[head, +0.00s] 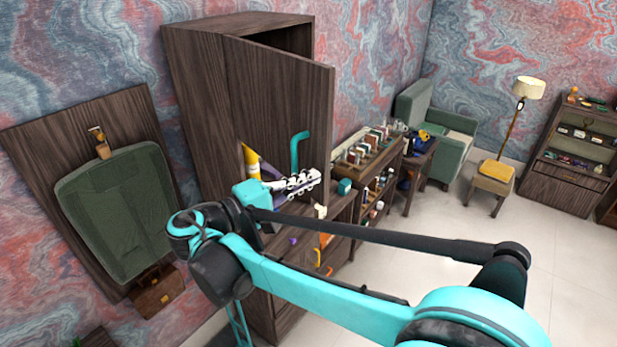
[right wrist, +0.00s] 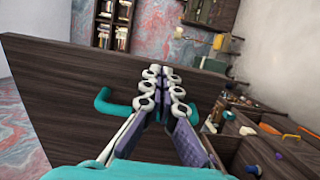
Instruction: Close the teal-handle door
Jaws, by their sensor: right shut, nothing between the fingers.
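The dark wooden door (head: 275,100) stands ajar on the tall cabinet (head: 195,100), with a dark gap showing behind its top edge. Its teal handle (head: 296,150) is a bent bar near the door's lower right. My right gripper (head: 312,180) is shut and empty, just below the handle in the head view. In the right wrist view its fingers (right wrist: 160,75) point at the door panel (right wrist: 80,75) and cover the middle of the handle (right wrist: 104,102). I cannot tell whether they touch the door or handle. My left gripper is not in view.
A worktop with drawers and small tools (head: 320,220) lies beneath and right of the door. A shelf with bottles (head: 370,150) stands farther right, then a green armchair (head: 435,130). A green garment bag (head: 115,210) hangs at left. Floor is open at right.

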